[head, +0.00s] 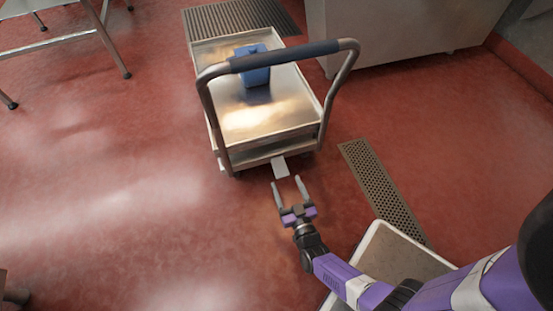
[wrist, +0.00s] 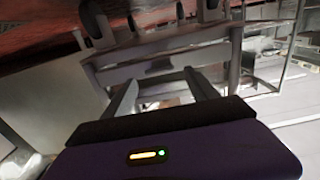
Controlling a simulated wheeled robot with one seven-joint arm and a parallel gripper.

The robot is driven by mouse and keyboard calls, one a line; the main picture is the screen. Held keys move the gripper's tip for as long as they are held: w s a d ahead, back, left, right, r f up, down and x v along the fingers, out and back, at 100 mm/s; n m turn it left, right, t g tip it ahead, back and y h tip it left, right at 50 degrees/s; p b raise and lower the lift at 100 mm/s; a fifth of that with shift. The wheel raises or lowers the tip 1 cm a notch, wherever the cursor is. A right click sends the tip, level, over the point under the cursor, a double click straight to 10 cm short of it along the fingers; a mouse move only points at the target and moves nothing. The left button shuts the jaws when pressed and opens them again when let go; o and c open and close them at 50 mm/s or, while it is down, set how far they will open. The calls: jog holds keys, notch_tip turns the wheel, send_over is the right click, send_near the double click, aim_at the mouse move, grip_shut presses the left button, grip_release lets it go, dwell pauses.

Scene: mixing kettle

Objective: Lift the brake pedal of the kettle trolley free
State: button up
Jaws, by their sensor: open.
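The kettle trolley (head: 266,112) stands on the red floor with its handle (head: 285,56) toward me. The brake pedal (head: 280,167) is a small pale flat plate sticking out low from the trolley's near end. My gripper (head: 287,182) is open and empty, low in front of the trolley, with its fingertips just short of the pedal in the head view. In the wrist view the picture is turned over, and the trolley's frame (wrist: 160,70) lies ahead of the open fingers (wrist: 160,92). I cannot make out the pedal clearly there.
A blue container (head: 255,68) sits on the trolley's top. A floor grate (head: 383,190) lies right of my gripper and another (head: 238,18) behind the trolley. A metal cabinet (head: 410,30) stands at the back right. A steel table (head: 60,42) stands at the far left; the floor between is clear.

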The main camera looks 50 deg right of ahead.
aim_at(282, 173)
jog(key=shift+b+x, duration=0.4)
jog(key=shift+x, duration=2.55)
jog(key=shift+w+d, duration=0.1)
jog(key=shift+w, duration=0.1)
jog(key=shift+w+d, duration=0.1)
jog(key=shift+w, duration=0.05)
